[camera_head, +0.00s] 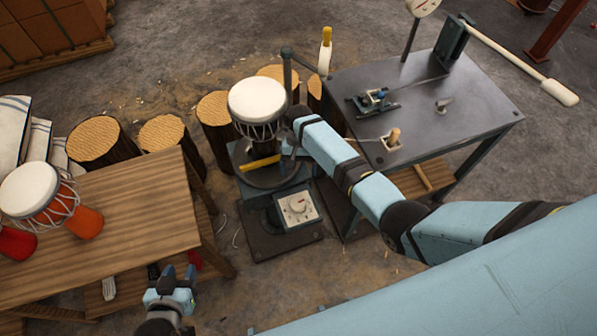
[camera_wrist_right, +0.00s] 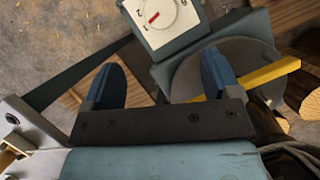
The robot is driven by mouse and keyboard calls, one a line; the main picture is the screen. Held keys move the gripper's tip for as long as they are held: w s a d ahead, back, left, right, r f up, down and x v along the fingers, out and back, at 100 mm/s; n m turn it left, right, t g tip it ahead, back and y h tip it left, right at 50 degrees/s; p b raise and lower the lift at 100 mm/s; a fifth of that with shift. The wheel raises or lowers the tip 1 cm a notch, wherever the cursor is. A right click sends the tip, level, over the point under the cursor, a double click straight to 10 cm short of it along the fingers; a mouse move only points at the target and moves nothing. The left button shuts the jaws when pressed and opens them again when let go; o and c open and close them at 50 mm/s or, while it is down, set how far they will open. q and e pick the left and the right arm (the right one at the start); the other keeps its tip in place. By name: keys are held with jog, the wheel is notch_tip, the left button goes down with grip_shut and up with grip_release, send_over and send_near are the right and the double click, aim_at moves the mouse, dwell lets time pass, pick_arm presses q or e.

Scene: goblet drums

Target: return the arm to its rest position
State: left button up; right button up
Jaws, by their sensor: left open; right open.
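My right arm (camera_head: 345,172) reaches in from the right, its wrist end beside a goblet drum (camera_head: 257,98) with a white head. The drum is on a machine with a dark round plate (camera_head: 275,178). The right gripper is mostly hidden in the head view. In the right wrist view its two blue fingers (camera_wrist_right: 162,78) are apart with nothing held between them, near the round plate (camera_wrist_right: 238,62) and a yellow bar (camera_wrist_right: 268,74). My left gripper (camera_head: 172,279) is open and empty at the lower left, beside the wooden table's front edge.
The wooden table (camera_head: 120,220) holds drums, including an orange one (camera_head: 85,222). A dark metal table (camera_head: 465,105) with small tools stands right of the machine. A dial box (camera_head: 298,207) is on the machine's front. Log stumps (camera_head: 103,140) stand behind. The floor in front is open.

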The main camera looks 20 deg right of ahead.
dwell(0.4)
jog(key=s+d+f+n+t, duration=0.2)
jog(key=s+f+n+t, duration=0.15)
jog(key=s+t, duration=0.65)
jog(key=s+d+r+n+t+y+p, duration=0.1)
jog(key=s+r+n+t, duration=0.2)
jog(key=s+r, duration=0.9)
jog(key=shift+s+d+r+n+t+y, duration=0.2)
jog(key=shift+s+n+t+y, duration=0.15)
jog(key=shift+t, duration=0.85)
jog(key=shift+c, duration=0.2)
